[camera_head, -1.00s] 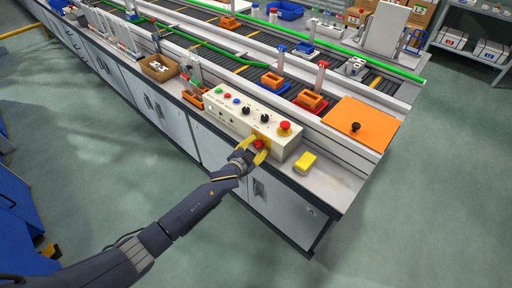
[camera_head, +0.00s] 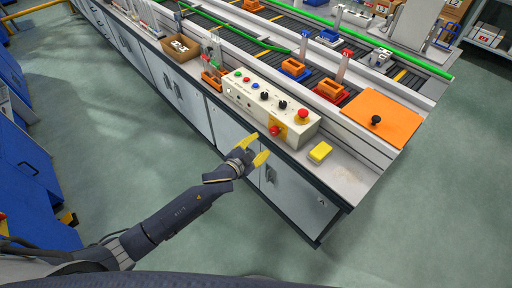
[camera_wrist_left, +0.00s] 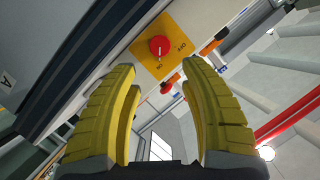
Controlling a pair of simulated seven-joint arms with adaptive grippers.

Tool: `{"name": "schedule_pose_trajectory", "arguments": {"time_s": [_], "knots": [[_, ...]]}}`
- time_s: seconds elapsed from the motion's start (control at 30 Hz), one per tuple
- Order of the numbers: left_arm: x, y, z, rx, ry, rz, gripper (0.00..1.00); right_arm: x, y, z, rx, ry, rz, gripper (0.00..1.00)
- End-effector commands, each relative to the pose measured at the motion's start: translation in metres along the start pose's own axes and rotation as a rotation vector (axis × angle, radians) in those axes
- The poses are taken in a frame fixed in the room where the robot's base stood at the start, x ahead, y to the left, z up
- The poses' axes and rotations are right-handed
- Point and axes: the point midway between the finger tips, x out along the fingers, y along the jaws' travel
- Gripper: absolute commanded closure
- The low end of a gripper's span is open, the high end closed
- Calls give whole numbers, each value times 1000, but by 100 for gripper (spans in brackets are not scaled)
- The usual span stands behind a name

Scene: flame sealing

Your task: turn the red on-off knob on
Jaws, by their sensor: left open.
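The red on-off knob (camera_head: 275,131) sits on a yellow plate (camera_head: 284,133) on the front face of a pale control box (camera_head: 250,101). In the left wrist view the knob (camera_wrist_left: 159,46) is in plain sight, with ON and OFF lettering on its plate (camera_wrist_left: 174,33). Its pale mark appears to point toward the ON lettering. My left gripper (camera_head: 262,144) has yellow fingers, open and empty, a short way in front of the knob and apart from it. In the left wrist view the gripper (camera_wrist_left: 158,67) has its fingertips either side of the knob's line. My right gripper is out of view.
A red mushroom button (camera_head: 302,115) and several small knobs and buttons are on the box's top. A yellow block (camera_head: 320,152) lies on the bench right of the box. An orange panel (camera_head: 374,120) is behind it. Open floor lies in front of the bench.

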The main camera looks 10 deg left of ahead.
Motion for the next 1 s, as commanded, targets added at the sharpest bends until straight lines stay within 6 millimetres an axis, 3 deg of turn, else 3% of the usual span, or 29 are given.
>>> {"name": "schedule_pose_trajectory", "arguments": {"time_s": [0.23, 0.8, 0.87, 1.0], "knots": [[-13, 0, 0, 0, 0, 0, 56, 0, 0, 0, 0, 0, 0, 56], [-13, 1, -2, 4, 16, 5, 56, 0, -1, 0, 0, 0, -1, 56], [-9, 5, 12, 5, -1, 13, 56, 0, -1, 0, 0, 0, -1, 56], [5, 6, 70, -15, -81, 15, 56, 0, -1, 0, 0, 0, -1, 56]]}}
